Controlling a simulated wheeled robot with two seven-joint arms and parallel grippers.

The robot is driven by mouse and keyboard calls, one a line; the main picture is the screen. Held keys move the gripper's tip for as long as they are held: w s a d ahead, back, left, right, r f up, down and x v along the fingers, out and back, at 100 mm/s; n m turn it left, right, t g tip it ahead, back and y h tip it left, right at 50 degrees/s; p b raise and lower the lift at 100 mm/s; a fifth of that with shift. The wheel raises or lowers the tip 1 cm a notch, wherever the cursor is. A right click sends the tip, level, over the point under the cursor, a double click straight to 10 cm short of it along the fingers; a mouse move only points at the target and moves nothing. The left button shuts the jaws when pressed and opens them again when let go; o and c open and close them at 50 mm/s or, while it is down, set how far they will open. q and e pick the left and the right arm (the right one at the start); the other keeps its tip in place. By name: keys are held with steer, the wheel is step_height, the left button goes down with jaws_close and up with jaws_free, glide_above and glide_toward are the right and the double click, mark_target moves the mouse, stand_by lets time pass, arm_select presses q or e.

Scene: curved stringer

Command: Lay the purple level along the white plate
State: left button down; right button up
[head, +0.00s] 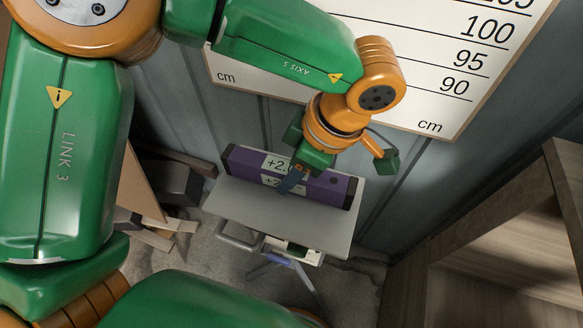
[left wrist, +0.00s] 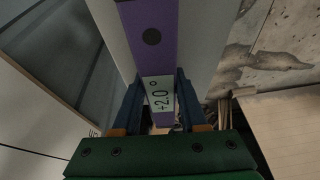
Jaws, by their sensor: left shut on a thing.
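The purple level (head: 338,188) is a long bar with a pale "+2.0" label and dark ends. In the head view it lies along the far long edge of the pale plate (head: 240,206), which tops a small stand. My left gripper (head: 291,182) is over the level's middle, its blue fingers shut on it. In the left wrist view the level (left wrist: 152,55) runs down between the two fingers (left wrist: 160,112), and the plate (left wrist: 205,35) shows beside it. I cannot tell whether the level touches the plate. My right gripper is not in view.
A large white height board (head: 440,60) with numbers hangs on the grey panelled wall behind the stand. Wooden shelving (head: 500,250) stands at the right. Dark blocks and wood pieces (head: 165,195) lie left of the stand. The plate's near part is clear.

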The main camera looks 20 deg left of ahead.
arm_select(q)
steer(key=shift+f+b, duration=0.35)
steer(key=shift+f, duration=0.05)
steer(key=shift+c, duration=1.8)
jaws_free()
